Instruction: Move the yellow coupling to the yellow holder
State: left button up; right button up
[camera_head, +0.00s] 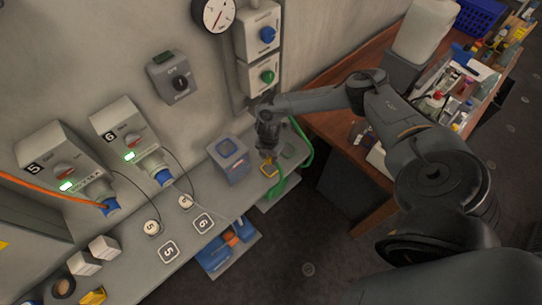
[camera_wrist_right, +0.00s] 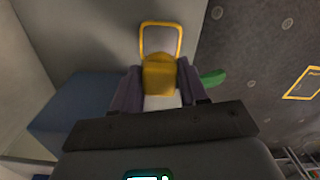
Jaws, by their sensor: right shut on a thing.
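My right gripper (camera_head: 268,150) points down over the right end of the grey wall shelf. In the right wrist view my right gripper (camera_wrist_right: 160,88) is shut on the yellow coupling (camera_wrist_right: 160,75), a yellow block with a pale lower part between the dark fingers. The yellow holder, a rounded yellow outline (camera_head: 268,171), lies on the shelf just below the gripper; in the wrist view the yellow outline (camera_wrist_right: 143,40) shows just beyond the coupling. I cannot tell whether the coupling touches the surface. In the head view the gripper hides the coupling. My left gripper is out of view.
A blue-grey box (camera_head: 228,160) stands close left of the gripper. Two wall units with blue plugs and cables are at left. A wooden bench (camera_head: 335,112) stands right.

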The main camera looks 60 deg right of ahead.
jog(key=shift+f+b, duration=0.6)
notch_tip(320, 180, down, 4)
jog(key=b, duration=0.4)
jog(key=shift+f, duration=0.25)
dwell(0.4)
dwell(0.7)
dwell(0.7)
jog(key=shift+p, duration=0.4)
jog(key=shift+f, duration=0.25)
dwell(0.7)
